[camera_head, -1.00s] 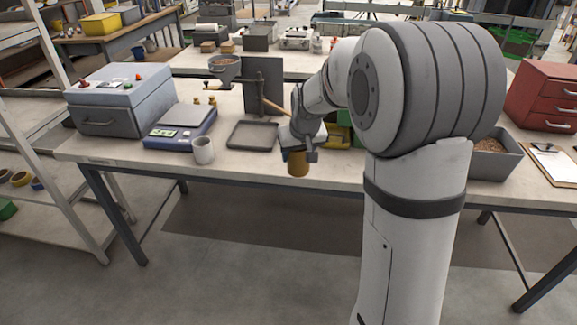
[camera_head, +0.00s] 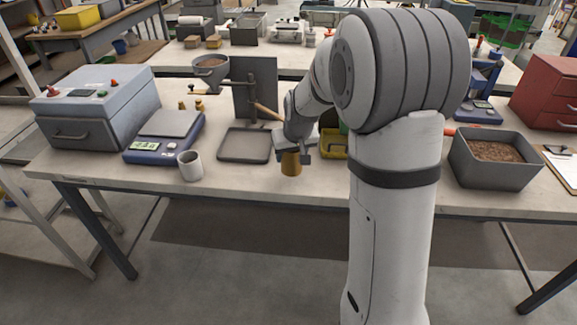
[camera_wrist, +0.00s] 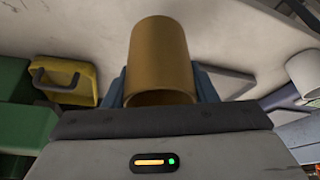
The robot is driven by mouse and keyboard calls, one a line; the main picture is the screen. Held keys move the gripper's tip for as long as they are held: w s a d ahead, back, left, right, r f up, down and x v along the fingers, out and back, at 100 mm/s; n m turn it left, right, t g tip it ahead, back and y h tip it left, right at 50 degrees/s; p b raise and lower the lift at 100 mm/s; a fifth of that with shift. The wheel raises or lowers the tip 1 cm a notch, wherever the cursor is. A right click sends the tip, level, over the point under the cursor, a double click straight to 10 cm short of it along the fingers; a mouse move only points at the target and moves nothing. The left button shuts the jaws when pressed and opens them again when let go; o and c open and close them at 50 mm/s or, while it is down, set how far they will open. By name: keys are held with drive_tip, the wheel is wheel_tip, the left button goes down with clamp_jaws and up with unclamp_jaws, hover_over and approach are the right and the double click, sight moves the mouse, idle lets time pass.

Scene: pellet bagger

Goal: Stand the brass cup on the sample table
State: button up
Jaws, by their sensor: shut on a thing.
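The brass cup (camera_head: 291,163) is held in my gripper (camera_head: 292,150), near the front edge of the table in the head view. In the wrist view the brass cup (camera_wrist: 160,55) fills the upper middle, with blue fingers (camera_wrist: 160,88) closed on both its sides. The cup looks roughly upright in the head view. The table (camera_head: 320,185) has a pale top. I cannot tell for sure whether the cup's base touches it or hangs just above or in front of it.
Left of the cup are a dark flat tray (camera_head: 244,146), a white mug (camera_head: 190,166), a blue scale (camera_head: 165,138) and a grey case (camera_head: 97,107). A yellow tray (camera_head: 334,144) is close behind. A bin of pellets (camera_head: 494,160) stands at right. The front strip between mug and cup is bare.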

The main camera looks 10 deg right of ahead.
sight(291, 165)
drive_tip(key=shift+s+f, duration=0.1)
drive_tip(key=shift+f, duration=1.95)
drive_tip(key=shift+f, duration=0.1)
drive_tip(key=o, duration=1)
